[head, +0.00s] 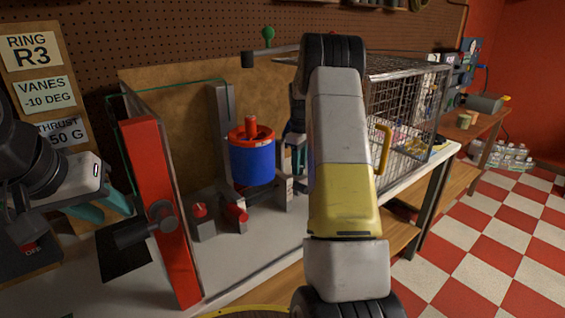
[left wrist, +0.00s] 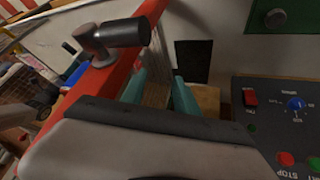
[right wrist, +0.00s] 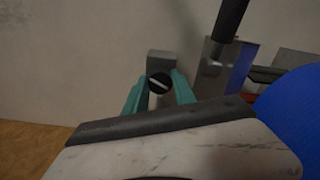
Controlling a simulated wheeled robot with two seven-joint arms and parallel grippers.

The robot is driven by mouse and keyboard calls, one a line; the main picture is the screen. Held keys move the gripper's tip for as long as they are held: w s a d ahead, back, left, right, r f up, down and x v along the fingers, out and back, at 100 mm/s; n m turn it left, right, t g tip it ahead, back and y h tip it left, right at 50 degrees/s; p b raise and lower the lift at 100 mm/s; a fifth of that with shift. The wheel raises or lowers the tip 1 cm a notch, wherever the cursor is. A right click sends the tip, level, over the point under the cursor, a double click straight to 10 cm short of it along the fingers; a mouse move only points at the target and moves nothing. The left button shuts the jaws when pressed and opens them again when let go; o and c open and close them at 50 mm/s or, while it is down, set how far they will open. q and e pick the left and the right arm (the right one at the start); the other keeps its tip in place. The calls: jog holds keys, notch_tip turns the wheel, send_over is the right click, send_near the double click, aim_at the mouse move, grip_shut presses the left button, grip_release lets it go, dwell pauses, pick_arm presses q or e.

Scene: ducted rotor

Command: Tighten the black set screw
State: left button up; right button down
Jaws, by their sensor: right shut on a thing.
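The black set screw (right wrist: 158,83), a round dark head with a pale slot, shows in the right wrist view in front of a grey block (right wrist: 165,58). My right gripper (right wrist: 157,94) has its teal fingers on either side of the screw and is shut on it.
The blue rotor duct with a red rim (head: 252,162) stands on the bench close to my right arm. The red frame (head: 160,215) with a clear panel stands open at the left. A wire cage (head: 405,110) is at the right. A control box (left wrist: 285,115) lies near my left gripper.

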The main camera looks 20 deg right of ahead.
jog(key=m, duration=0.6)
jog(key=shift+r, duration=0.1)
jog(key=m, duration=0.6)
jog(key=shift+a+m, duration=0.1)
jog(key=shift+m, duration=0.2)
dwell(0.3)
jog(key=c, duration=1)
grip_release()
jog(key=shift+c, duration=0.2)
notch_tip(320, 180, up, 8)
jog(key=shift+f, duration=0.15)
